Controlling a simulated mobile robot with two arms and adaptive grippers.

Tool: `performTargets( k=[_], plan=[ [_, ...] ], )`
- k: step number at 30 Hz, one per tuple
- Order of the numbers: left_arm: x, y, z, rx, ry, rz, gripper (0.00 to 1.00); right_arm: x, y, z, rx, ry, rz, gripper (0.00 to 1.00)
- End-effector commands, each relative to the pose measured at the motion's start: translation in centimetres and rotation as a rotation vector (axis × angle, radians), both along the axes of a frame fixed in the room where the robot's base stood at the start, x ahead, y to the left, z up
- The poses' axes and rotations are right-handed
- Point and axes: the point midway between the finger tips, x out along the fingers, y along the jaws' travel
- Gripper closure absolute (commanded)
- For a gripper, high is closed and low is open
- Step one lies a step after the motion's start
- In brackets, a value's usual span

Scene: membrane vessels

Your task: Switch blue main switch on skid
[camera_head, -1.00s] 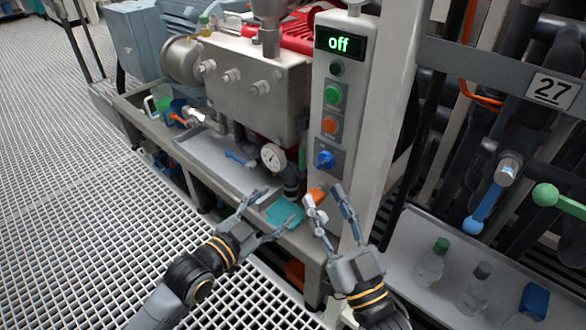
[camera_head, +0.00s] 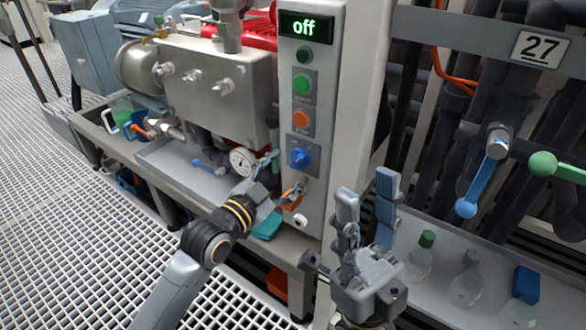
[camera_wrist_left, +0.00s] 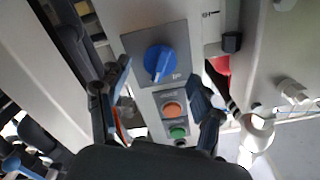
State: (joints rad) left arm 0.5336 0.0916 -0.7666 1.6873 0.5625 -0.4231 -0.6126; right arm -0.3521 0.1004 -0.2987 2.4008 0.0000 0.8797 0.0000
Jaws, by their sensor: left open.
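The blue main switch (camera_head: 299,157) is a rotary knob on a grey plate on the upright control panel (camera_head: 322,105). The green display (camera_head: 304,26) above reads "off". My left gripper (camera_head: 287,177) is open, just in front of and slightly below the switch. In the left wrist view the blue knob (camera_wrist_left: 159,63) shows between and just beyond the spread fingers of my left gripper (camera_wrist_left: 158,88), with no visible contact. My right gripper (camera_head: 367,188) is open and empty, with its fingers pointing up, to the right of the panel's lower part.
The orange button (camera_head: 301,119) and green button (camera_head: 302,84) sit above the switch. A pressure gauge (camera_head: 242,161) is left of the panel. Several bottles stand on the right tray, among them a green-capped bottle (camera_head: 420,260). A blue-handled valve (camera_head: 481,180) is at right.

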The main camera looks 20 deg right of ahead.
Motion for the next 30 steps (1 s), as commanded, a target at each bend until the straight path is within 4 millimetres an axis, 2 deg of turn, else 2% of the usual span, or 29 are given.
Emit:
performTargets(
  k=[1,7,17,20,25,26,30],
  plan=[
    [0.4,-0.6,-0.1,-0.002,0.000,-0.001,0.34,-0.6,-0.2,-0.2,0.011,-0.033,0.003,0.60],
    [1.7,-2.1,0.0,-0.001,-0.001,0.000,0.34,-0.4,-0.1,-0.9,0.008,-0.023,0.002,0.60],
    [1.9,-2.4,0.0,0.000,0.000,0.000,0.34,-0.4,-0.1,-0.9,0.007,-0.021,0.001,0.60],
    [1.9,-2.4,0.0,0.000,0.000,0.000,0.51,-0.4,-0.1,-0.9,0.007,-0.021,0.001,0.60],
    [1.9,-2.4,0.0,0.000,0.000,0.000,0.85,-0.4,-0.1,-0.9,0.007,-0.021,0.002,0.60],
    [1.9,-2.4,0.0,0.000,0.000,0.000,0.88,-0.4,-0.1,-0.9,0.007,-0.021,0.002,0.60],
    [1.9,-2.4,0.0,-0.001,0.003,0.001,0.89,-0.4,-0.1,-0.8,0.007,-0.020,0.002,0.60]
  ],
)
